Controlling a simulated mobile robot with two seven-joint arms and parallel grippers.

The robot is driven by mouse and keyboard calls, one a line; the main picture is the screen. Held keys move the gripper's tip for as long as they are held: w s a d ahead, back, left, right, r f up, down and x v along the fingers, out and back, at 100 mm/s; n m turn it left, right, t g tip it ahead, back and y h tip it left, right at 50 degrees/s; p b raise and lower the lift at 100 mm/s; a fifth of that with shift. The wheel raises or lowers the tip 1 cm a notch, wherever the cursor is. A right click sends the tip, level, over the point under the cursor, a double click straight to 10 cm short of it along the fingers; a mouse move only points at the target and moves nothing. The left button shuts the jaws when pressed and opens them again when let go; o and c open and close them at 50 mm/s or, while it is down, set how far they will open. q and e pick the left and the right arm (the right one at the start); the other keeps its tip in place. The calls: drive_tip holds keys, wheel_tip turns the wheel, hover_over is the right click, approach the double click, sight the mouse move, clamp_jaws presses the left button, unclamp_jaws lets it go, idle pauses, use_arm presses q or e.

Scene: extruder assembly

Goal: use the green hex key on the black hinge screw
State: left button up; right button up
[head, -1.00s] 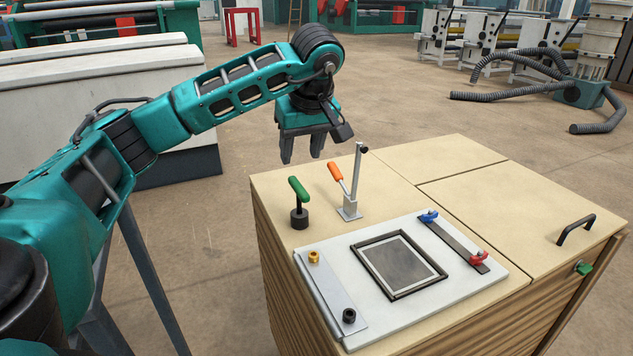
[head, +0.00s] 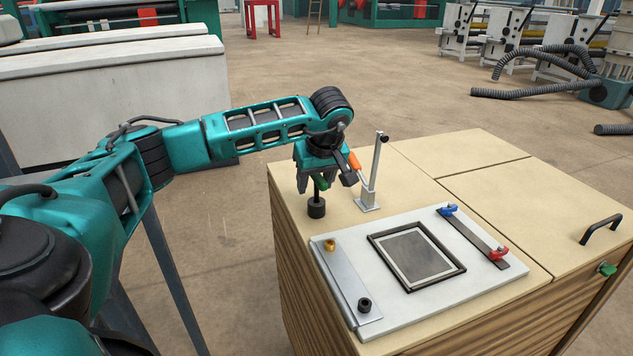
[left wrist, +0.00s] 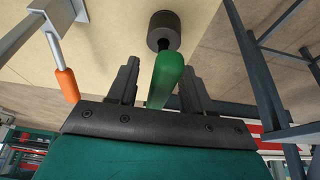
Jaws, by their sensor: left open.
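The green hex key (head: 321,183) stands upright in its black round holder (head: 316,208) near the cabinet top's back left corner. My left gripper (head: 312,183) is open and has come down over the green handle. In the left wrist view the green handle (left wrist: 166,78) lies between the two open fingers (left wrist: 157,85), with the black holder (left wrist: 163,30) beyond. The black hinge screw (head: 365,305) sits at the front end of the metal hinge strip (head: 347,282) on the white plate. My right gripper is not in view.
The orange-handled tool (head: 355,165) on its upright metal stand (head: 376,175) is close beside my left gripper. The hinge strip also bears a brass screw (head: 330,245). A dark framed panel (head: 417,256) and a bar with blue (head: 447,210) and red (head: 498,254) knobs are on the plate.

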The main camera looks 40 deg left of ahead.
use_arm(q)
drive_tip(key=shift+f, duration=0.1)
clamp_jaws()
idle(0.4)
wheel_tip(320, 180, up, 20)
drive_tip(key=p, duration=0.2)
drive_tip(key=shift+p, duration=0.3)
idle(0.4)
